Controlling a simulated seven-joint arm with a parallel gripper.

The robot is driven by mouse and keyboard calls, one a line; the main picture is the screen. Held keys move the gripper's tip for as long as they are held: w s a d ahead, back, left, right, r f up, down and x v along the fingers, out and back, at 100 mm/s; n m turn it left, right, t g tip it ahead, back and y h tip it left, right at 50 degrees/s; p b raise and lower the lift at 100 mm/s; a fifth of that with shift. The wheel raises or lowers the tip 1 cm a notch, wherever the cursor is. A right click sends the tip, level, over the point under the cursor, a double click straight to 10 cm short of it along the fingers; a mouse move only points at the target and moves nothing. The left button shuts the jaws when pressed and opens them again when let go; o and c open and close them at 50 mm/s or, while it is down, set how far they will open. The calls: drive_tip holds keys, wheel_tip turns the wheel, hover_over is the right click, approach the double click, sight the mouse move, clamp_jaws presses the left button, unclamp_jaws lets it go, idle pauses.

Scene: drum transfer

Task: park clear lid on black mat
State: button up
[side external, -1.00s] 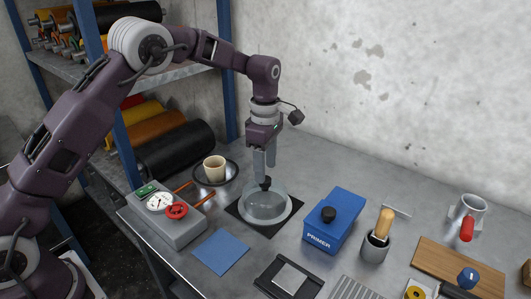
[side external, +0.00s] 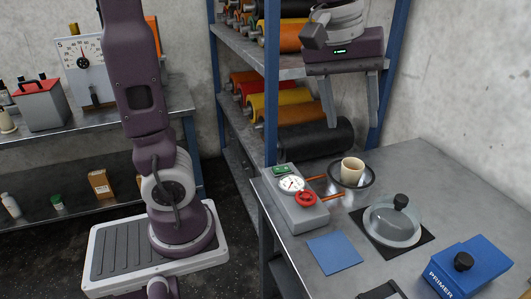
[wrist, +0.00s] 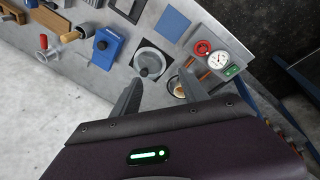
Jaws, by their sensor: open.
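The clear lid (side external: 392,225) is a see-through dome with a black knob, and it rests upright on the black mat (side external: 424,243). In the wrist view the lid (wrist: 150,58) shows as a round rim with its dark knob, beyond my fingers. My gripper (side external: 350,123) is open and empty, well above the table and apart from the lid, in front of the shelf rolls in the side view. In the wrist view its two fingers (wrist: 158,84) are spread with nothing between them.
A grey gauge box with a red handwheel (side external: 306,198) is to the left. A blue cloth (side external: 334,252) and a blue PRIMER box (side external: 470,270) lie nearer. The shelf's blue post (side external: 271,80) stands close by.

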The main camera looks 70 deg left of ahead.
drive_tip(key=s+f+m+t, duration=0.1)
drive_tip(key=s+m, duration=0.3)
drive_tip(key=s, duration=0.4)
drive_tip(key=s+f+m+t, duration=0.1)
drive_tip(key=s+f+m, duration=0.3)
drive_tip(key=s, duration=0.3)
drive_tip(key=shift+s+a+f+m+y, duration=0.2)
drive_tip(key=shift+s+m+y, duration=0.15)
drive_tip(key=shift+m, duration=0.35)
